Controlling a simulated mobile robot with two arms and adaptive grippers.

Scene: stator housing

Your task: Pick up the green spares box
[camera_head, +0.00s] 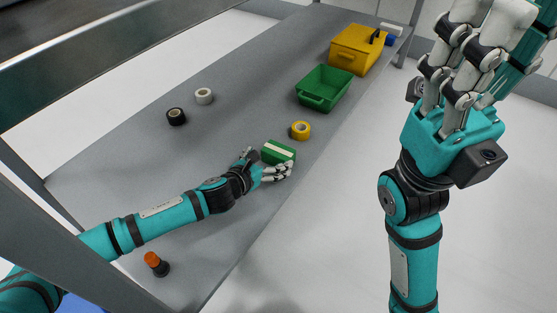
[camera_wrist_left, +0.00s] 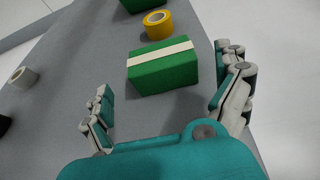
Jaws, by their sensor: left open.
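The green spares box (camera_head: 278,151) with a pale stripe across its top lies on the grey shelf, near the shelf's front edge. It also shows in the left wrist view (camera_wrist_left: 163,70), just beyond my fingers. My left gripper (camera_head: 268,170) is open and empty, close to the box on its near side. In the left wrist view its fingers (camera_wrist_left: 168,100) are spread wide, one to each side of the box's near end. My right gripper (camera_head: 465,85) is raised at the right, away from the shelf; its fingers point up and I cannot tell whether they are open.
A yellow tape roll (camera_head: 300,131) lies just beyond the box. Further back are a green bin (camera_head: 323,90) and a yellow case (camera_head: 357,49). A white roll (camera_head: 204,96), a black roll (camera_head: 176,116) and an orange-topped item (camera_head: 155,263) stand left on the shelf. Uprights frame it.

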